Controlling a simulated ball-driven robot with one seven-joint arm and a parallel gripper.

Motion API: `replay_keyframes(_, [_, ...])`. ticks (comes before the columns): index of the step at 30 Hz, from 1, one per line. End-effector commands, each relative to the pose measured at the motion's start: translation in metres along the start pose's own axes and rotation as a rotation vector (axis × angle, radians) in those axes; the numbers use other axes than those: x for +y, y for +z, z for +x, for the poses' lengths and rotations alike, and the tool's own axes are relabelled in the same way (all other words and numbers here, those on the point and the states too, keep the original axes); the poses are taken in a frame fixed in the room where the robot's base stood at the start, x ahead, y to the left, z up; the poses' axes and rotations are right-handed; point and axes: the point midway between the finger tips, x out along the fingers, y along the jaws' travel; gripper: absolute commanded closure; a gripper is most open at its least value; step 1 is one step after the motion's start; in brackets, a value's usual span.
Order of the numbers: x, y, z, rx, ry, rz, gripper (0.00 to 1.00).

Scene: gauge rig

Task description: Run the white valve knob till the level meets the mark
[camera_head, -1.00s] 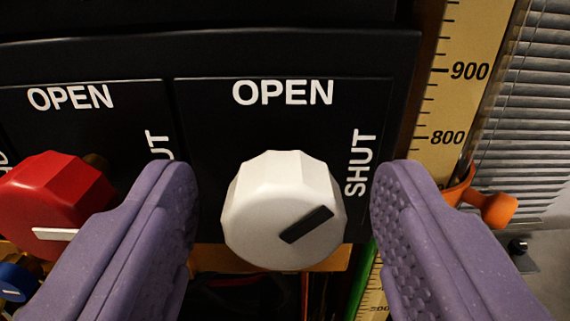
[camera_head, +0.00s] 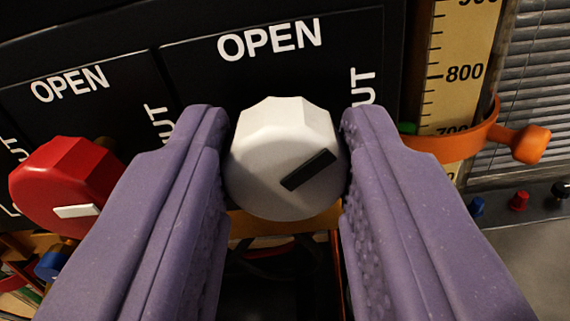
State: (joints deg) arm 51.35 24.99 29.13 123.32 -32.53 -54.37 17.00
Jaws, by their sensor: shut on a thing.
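The white valve knob (camera_head: 275,150) is faceted, with a black pointer bar slanting up to the right, between OPEN and SHUT on the black panel. My gripper (camera_head: 284,140) has its two purple fingers shut on the knob, one on each side. The gauge scale (camera_head: 462,75) at the upper right is cream with black ticks; 800 reads clearly and about 700 is partly covered. An orange ring (camera_head: 455,145) with a side screw sits around the scale near 700. A bit of green shows by the ring's left end. I cannot make out the liquid level.
A red knob (camera_head: 65,185) with a white pointer is left of my left finger, with a blue knob (camera_head: 50,264) below it. Blue, red and black buttons (camera_head: 518,201) are on a grey surface at right. Window blinds (camera_head: 540,90) are behind.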

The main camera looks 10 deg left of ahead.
Motion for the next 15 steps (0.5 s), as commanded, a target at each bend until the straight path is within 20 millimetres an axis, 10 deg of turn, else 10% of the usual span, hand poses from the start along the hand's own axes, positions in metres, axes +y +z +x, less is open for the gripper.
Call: replay_keyframes(15, [0.0010,-0.0017,-0.0002,-0.001,0.001,0.424,0.95])
